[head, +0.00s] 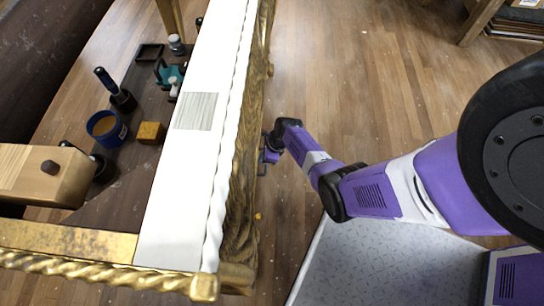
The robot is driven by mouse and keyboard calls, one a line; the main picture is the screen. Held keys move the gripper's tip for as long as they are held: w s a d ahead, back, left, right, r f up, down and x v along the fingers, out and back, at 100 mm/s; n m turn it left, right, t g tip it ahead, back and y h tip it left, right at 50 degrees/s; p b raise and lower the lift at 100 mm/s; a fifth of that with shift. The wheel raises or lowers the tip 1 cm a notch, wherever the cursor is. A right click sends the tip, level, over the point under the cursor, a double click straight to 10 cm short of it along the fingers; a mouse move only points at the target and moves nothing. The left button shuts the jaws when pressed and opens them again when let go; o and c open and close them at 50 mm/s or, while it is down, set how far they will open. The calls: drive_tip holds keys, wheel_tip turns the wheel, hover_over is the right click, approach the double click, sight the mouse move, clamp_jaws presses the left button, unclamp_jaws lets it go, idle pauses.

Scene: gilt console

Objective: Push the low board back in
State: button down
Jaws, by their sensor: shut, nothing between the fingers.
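The gilt console has a white top (190,150) with a twisted gold rim and a carved gold front side. I cannot make out the low board for certain; the console's top and carved side cover what lies beneath. A small orange knob-like spot (258,216) shows low beside the carved side. My gripper (264,163) is shut and empty, small in the picture, close to the carved side at about its middle. I cannot tell whether it touches the console.
A grey patch (195,111) lies on the white top. Behind the console, a dark surface (113,170) holds a blue cup (106,128), a wooden block (151,132) and several tools.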

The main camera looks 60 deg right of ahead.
drive_tip(key=shift+w+a, duration=0.35)
drive_tip(key=shift+w, duration=0.5)
drive_tip(key=shift+w+r, duration=0.1)
drive_tip(key=shift+w, duration=0.05)
drive_tip(key=s+d+r+p, duration=0.3)
drive_tip(key=s+r+p, duration=0.4)
drive_tip(key=s+r, duration=0.1)
drive_tip(key=shift+s+d+r+p, duration=0.15)
drive_tip(key=shift+r+p, duration=0.2)
drive_tip(key=shift+r, duration=0.15)
